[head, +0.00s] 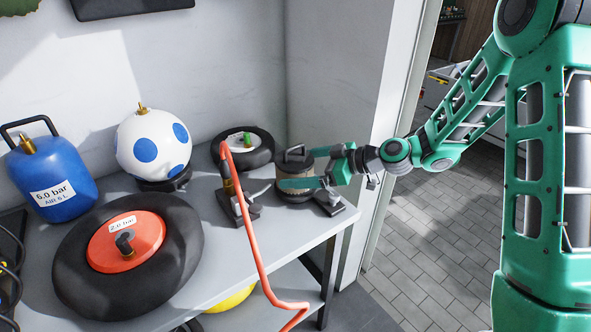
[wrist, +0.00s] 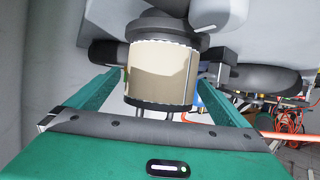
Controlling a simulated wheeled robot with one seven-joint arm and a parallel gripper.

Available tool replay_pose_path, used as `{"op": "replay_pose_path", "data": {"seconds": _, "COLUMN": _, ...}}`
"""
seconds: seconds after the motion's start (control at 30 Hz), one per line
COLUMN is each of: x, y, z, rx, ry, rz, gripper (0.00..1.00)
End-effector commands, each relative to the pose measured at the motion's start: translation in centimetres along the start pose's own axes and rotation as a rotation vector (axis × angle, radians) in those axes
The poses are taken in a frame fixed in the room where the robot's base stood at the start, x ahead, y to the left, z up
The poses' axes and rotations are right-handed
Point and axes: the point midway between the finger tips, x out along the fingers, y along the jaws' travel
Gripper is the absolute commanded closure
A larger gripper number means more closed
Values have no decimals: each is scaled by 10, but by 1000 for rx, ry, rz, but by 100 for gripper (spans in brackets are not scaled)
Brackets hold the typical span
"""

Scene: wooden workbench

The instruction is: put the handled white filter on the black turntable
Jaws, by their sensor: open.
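The handled white filter (head: 293,168), a cream cylinder with dark ends and a dark handle on top, stands upright at the right end of the bench. It also shows in the wrist view (wrist: 160,75). Beneath it is a wider round black base (head: 292,196), which looks like the black turntable; it shows at the top of the wrist view (wrist: 168,38). The filter appears to rest on it, though the contact is partly hidden. My gripper (head: 308,169) is open, with one finger on each side of the filter. Whether either finger touches it is unclear.
A hose fitting (head: 240,208) with an orange hose (head: 262,262) stands left of the filter. A small black tyre (head: 262,150) lies behind. A large tyre (head: 75,275), spotted ball (head: 140,140) and blue tank (head: 52,175) fill the left. A wall bounds the back.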

Motion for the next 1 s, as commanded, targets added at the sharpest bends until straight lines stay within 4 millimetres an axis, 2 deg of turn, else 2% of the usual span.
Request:
{"op": "replay_pose_path", "data": {"seconds": 0.3, "x": -64, "y": 1, "z": 0, "rx": 0, "ry": 1, "rz": 4, "gripper": 0}}
{"op": "replay_pose_path", "data": {"seconds": 0.5, "x": -93, "y": 1, "z": 0, "rx": 1, "ry": 1, "rz": 3, "gripper": 0}}
{"op": "replay_pose_path", "data": {"seconds": 0.7, "x": -104, "y": 0, "z": 0, "rx": 0, "ry": 1, "rz": 1, "gripper": 0}}
{"op": "replay_pose_path", "data": {"seconds": 1.0, "x": -108, "y": -2, "z": 3, "rx": 8, "ry": -23, "rz": 1, "gripper": 0}}
